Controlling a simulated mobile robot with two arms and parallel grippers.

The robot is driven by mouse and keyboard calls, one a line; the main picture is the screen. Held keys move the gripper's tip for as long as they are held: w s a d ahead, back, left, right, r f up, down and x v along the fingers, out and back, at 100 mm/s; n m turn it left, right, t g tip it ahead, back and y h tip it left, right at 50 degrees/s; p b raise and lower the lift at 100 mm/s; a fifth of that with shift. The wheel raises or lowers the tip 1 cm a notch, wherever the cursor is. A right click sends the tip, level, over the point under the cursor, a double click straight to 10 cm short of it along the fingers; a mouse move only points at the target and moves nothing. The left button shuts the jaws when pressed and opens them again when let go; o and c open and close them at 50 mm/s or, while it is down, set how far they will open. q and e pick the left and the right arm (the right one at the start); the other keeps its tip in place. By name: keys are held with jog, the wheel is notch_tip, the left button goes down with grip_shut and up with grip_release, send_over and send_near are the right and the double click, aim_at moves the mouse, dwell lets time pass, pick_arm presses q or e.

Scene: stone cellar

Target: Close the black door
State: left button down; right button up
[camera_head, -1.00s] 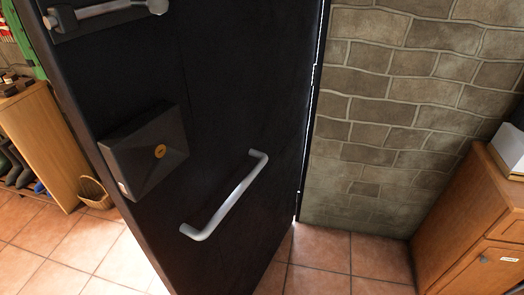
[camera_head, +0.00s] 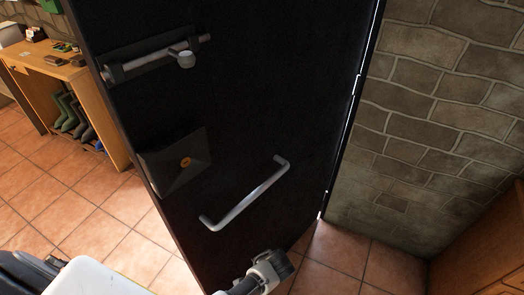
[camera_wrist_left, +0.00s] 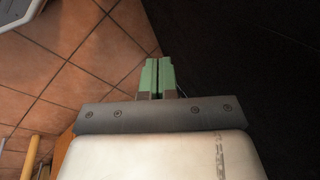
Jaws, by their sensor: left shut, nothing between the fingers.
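The black door (camera_head: 255,95) stands open in the middle of the head view, its free edge at left and a bright slit down its right edge by the wall. It carries a grey pull handle (camera_head: 243,196), a sliding bolt (camera_head: 155,60) and a dark box with an orange disc (camera_head: 175,161). In the left wrist view my left gripper (camera_wrist_left: 157,64) has its green fingers together and empty, with the dark door surface (camera_wrist_left: 255,75) to their right. I cannot tell whether they touch it. My right gripper's fingers do not show.
A brick wall (camera_head: 445,100) is right of the door, with a wooden cabinet (camera_head: 490,245) at lower right. A wooden shelf (camera_head: 75,85) with boots (camera_head: 72,115) stands at left. Tiled floor (camera_head: 70,205) is clear left of the door. A grey-black part at bottom centre is unclear.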

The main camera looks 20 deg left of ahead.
pick_arm(q)
jog(key=w+d+r+n+y+p, duration=0.1)
jog(key=w+r+y+p, duration=0.15)
jog(key=r, duration=1.05)
jog(key=w+d+r+n+t+y+p, duration=0.1)
jog(key=w+d+r+p, duration=0.2)
jog(key=r, duration=1)
jog(key=w+r+n+y+p, duration=0.15)
jog(key=w+r, duration=0.25)
jog(key=r, duration=0.9)
jog(key=p, duration=0.5)
send_near(254, 164)
jog(key=shift+m, duration=0.35)
jog(key=x, duration=0.5)
jog(key=shift+s+f, duration=0.1)
jog(key=shift+f, duration=0.35)
jog(key=shift+a+f, duration=0.15)
jog(key=shift+a, duration=0.4)
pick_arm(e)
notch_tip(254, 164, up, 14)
pick_arm(q)
jog(key=shift+w, duration=0.25)
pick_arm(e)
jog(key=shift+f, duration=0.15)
